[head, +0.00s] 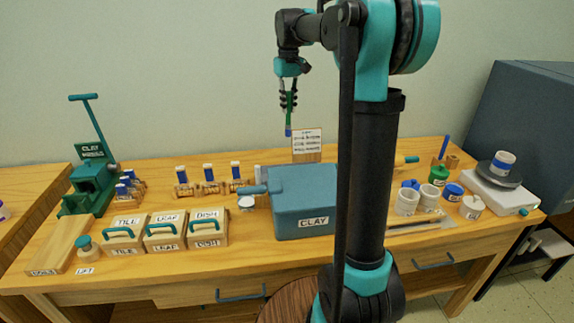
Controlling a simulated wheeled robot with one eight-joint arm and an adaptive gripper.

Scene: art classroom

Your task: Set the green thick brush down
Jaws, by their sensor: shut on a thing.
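My gripper (289,100) is raised above the back of the table, in front of the wall and just left of the small sign. It points down and is shut on the green thick brush (289,112). The brush hangs roughly upright, with a green handle between the fingers and a blue lower end. Its lower end is in front of the wall, near the sign's upper left corner in the picture. I cannot tell its exact height above the wooden table (250,258).
A blue clay box (305,205) stands mid-table below the gripper. A small sign (307,145) stands behind it. Labelled boxes (165,232) and a green clay press (88,180) are at left. Cups (407,200) and a white scale (500,190) are at right. My arm hides part of the table.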

